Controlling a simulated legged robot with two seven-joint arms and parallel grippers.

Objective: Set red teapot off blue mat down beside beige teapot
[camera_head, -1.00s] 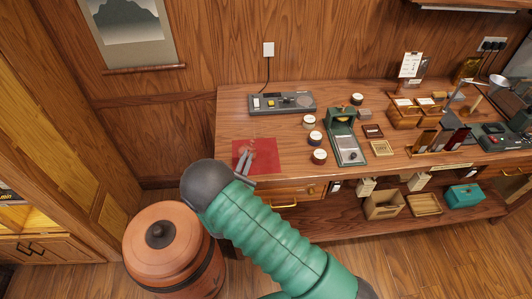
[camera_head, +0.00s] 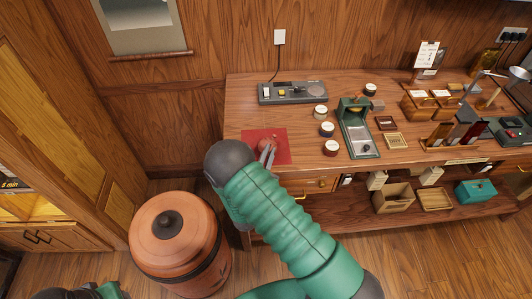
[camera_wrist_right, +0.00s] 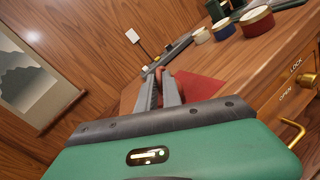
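A small reddish teapot (camera_head: 265,143) is at the red mat (camera_head: 284,153) on the table's left end. My right gripper (camera_head: 268,152) reaches over the mat with its grey fingers at the teapot. In the right wrist view, the reddish piece (camera_wrist_right: 159,72) shows between the fingertips (camera_wrist_right: 160,78), and part of the red mat (camera_wrist_right: 203,88) lies behind. Whether the fingers grip it or only stand around it is unclear. I cannot make out a blue mat or a beige teapot. My left gripper is not seen; only a piece of my left arm shows at bottom left.
A grey device (camera_head: 293,93) stands behind the mat. A big copper-coloured drum (camera_head: 180,238) stands on the floor in front. Bare wood lies between mat and tins.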

